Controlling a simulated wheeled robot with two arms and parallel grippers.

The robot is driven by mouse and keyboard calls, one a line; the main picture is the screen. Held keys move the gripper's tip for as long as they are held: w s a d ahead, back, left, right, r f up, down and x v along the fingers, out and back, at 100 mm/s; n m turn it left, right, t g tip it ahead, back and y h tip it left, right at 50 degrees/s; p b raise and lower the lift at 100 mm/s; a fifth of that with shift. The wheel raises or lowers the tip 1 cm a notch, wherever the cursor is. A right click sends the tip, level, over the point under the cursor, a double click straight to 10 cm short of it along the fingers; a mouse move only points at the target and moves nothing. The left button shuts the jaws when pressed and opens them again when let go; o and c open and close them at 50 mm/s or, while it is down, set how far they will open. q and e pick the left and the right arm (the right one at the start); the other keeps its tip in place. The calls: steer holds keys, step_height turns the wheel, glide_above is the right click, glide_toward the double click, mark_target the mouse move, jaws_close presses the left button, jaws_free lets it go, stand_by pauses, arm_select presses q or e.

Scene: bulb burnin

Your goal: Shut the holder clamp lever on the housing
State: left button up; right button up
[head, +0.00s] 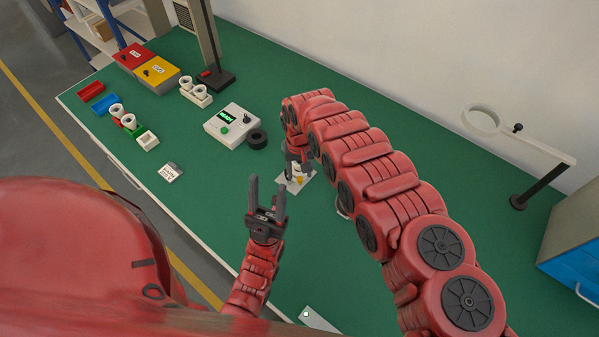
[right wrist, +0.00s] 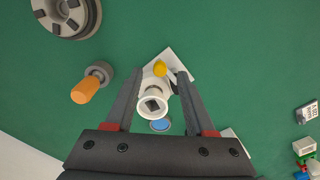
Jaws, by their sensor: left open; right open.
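The holder stands on a white base plate (head: 283,187) under my right gripper in the head view. My left gripper (head: 266,184) is open and empty, left of the holder.
An orange-handled tool (right wrist: 85,90) and a grey round part (right wrist: 72,14) lie left in the right wrist view. A control box (head: 226,128) with a green display and a black ring (head: 257,139) stand left of the holder. A magnifier stand (head: 535,188) is at right.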

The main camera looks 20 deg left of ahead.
steer(key=shift+a+f, duration=0.15)
steer(key=shift+f, duration=1.1)
jaws_close()
